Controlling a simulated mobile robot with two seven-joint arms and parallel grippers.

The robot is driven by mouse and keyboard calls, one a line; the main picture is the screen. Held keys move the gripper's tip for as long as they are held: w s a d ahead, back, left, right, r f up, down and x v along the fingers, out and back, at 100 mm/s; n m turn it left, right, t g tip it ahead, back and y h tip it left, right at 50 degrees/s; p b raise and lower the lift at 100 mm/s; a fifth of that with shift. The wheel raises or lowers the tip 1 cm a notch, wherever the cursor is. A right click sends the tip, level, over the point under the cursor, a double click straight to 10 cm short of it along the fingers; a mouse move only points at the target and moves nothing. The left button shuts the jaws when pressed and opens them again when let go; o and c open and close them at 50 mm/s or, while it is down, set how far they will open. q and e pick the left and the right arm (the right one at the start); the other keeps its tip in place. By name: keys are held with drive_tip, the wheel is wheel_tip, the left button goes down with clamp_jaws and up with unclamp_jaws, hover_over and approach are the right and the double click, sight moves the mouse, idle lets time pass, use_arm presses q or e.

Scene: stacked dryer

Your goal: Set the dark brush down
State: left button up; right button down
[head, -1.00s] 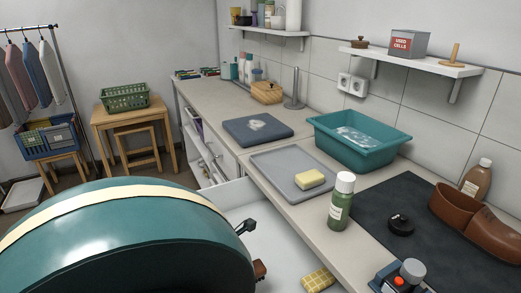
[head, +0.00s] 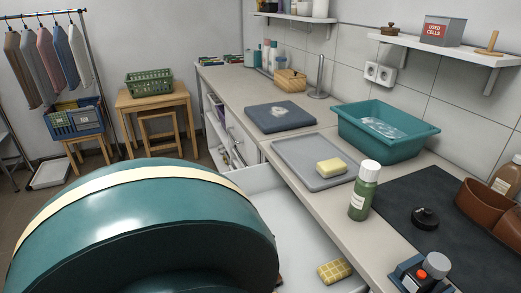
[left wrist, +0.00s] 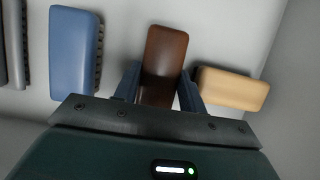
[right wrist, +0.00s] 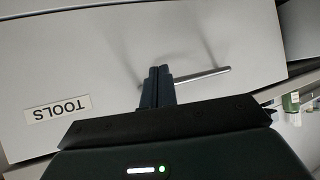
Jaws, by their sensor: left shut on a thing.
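The dark brown brush (left wrist: 165,58) is between the two fingers of my left gripper (left wrist: 158,88), which is shut on it, in the left wrist view. It is over the pale drawer floor (left wrist: 215,35); I cannot tell whether it touches it. A blue brush (left wrist: 76,55) lies to its left and a light wooden brush (left wrist: 232,88) to its right. My right gripper (right wrist: 160,75) is shut, its fingers together at the bar handle (right wrist: 205,77) of a drawer front labelled TOOLS. In the head view my own body hides both grippers.
The open white drawer (head: 300,225) holds a yellow checked piece (head: 334,271). On the counter are a grey tray (head: 295,172) with a yellow sponge (head: 331,167), a green bottle (head: 364,190), a teal basin (head: 385,140) and a dark mat (head: 455,225).

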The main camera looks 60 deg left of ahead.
use_arm(q)
drive_tip(key=o, duration=1)
drive_tip(key=shift+f, duration=0.1)
drive_tip(key=p+v, duration=0.1)
drive_tip(key=v, duration=1.1)
drive_tip(key=shift+p, duration=0.4)
